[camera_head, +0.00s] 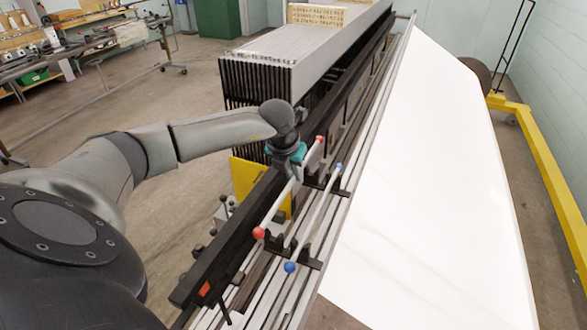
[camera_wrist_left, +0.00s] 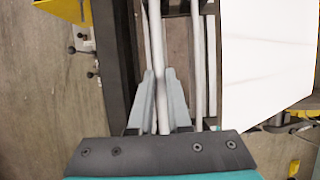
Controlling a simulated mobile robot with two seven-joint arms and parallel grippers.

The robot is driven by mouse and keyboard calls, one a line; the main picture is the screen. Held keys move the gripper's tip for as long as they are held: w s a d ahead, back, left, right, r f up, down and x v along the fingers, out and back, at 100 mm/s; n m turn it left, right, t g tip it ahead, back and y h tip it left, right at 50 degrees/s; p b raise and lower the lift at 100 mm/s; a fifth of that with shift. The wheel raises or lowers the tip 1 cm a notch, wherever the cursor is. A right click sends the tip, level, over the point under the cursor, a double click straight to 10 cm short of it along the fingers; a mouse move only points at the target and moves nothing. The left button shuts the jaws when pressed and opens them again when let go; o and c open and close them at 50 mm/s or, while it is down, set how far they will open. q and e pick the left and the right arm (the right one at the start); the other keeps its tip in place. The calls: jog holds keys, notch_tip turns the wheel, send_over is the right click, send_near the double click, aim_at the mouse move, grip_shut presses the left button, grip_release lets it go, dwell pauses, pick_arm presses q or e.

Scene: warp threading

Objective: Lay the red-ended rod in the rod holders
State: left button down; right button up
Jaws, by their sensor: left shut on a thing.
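The red-ended rod (camera_head: 284,198) is a pale rod with a red ball at each end. My left gripper (camera_head: 298,168) reaches in from the left and is shut on it near its far end. In the left wrist view the rod (camera_wrist_left: 155,40) runs between the two grey fingers (camera_wrist_left: 160,82). Black rod holders (camera_head: 274,241) stand on the machine rail beside and under the rods. I cannot tell whether the red-ended rod touches them. My right gripper is not in view.
A blue-ended rod (camera_head: 314,214) lies parallel, just to the right, at the holders. It also shows in the left wrist view (camera_wrist_left: 197,50). A white sheet (camera_head: 430,190) slopes on the right. A long black beam (camera_head: 235,232) runs along the left.

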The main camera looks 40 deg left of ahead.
pick_arm(q)
jog(key=shift+f, duration=0.25)
jog(key=shift+s+d+f+b, duration=0.1)
jog(key=shift+f+b, duration=0.2)
notch_tip(320, 180, down, 6)
jog(key=b, duration=0.4)
jog(key=shift+f+b, duration=0.2)
jog(key=shift+b, duration=0.2)
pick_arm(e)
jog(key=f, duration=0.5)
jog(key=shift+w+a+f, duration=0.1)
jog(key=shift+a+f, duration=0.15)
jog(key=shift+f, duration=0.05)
pick_arm(q)
jog(key=shift+f+b, duration=0.35)
jog(key=shift+f, duration=0.05)
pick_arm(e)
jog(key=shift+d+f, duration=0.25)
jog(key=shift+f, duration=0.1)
pick_arm(q)
jog(key=c, duration=0.8)
grip_release()
